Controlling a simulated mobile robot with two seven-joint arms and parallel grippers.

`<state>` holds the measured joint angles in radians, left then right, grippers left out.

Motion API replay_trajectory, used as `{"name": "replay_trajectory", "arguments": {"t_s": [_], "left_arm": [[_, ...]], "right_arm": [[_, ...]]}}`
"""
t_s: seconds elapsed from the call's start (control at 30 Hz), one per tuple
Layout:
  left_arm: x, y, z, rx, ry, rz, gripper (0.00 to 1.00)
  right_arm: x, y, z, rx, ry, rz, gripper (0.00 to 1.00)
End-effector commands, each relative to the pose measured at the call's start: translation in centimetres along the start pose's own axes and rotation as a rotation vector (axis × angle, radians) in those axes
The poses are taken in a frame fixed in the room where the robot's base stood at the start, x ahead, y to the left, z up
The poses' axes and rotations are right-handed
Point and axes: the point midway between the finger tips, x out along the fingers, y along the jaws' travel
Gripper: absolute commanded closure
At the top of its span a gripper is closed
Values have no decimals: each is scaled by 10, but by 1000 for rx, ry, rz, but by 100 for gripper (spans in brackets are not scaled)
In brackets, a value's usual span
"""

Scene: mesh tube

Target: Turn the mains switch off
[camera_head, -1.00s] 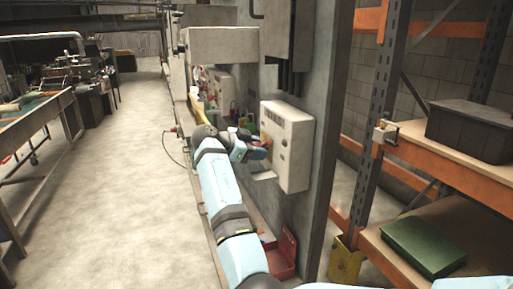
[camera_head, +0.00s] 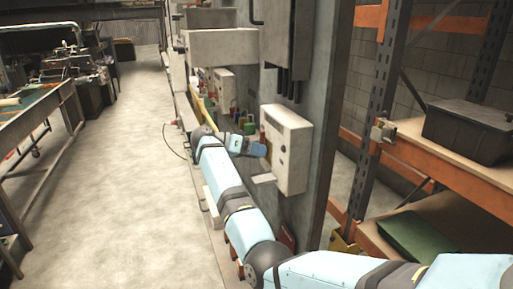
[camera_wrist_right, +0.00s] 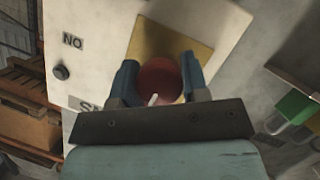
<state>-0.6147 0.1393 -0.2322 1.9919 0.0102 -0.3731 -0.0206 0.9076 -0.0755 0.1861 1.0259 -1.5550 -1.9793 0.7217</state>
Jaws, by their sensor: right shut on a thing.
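The mains switch is a round red knob (camera_wrist_right: 160,78) with a white mark, on a yellow plate (camera_wrist_right: 172,40) on the front of a pale box (camera_wrist_right: 88,22). In the head view the box (camera_head: 288,150) is fixed to a grey column. My right gripper (camera_wrist_right: 158,80) has one blue finger on each side of the knob and is shut on it. In the head view this gripper (camera_head: 261,150) is at the box's left face, and the knob is mostly hidden there. My left gripper is not in view.
Orange racking (camera_head: 440,160) with a black crate (camera_head: 470,128) and a green box (camera_head: 418,235) stands at right. A workbench (camera_head: 40,130) is at left, with clear floor (camera_head: 115,190) between.

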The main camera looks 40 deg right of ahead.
Motion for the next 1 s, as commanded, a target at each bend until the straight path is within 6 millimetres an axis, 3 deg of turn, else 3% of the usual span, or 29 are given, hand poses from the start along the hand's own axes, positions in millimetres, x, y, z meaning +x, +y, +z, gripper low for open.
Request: {"name": "replay_trajectory", "arguments": {"t_s": [0.3, 0.8, 0.83, 0.93, 1.0], "left_arm": [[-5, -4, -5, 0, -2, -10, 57], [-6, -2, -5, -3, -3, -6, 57], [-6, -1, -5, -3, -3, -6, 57], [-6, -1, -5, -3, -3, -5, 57], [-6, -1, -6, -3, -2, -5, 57]], "right_arm": [[0, 1, -2, -95, 1, 39, 82], [0, 1, -2, -109, 3, 45, 82], [-1, 1, -2, -109, 3, 45, 53], [0, 1, -2, -108, 3, 45, 33], [0, 0, -2, -109, 2, 45, 33]]}}
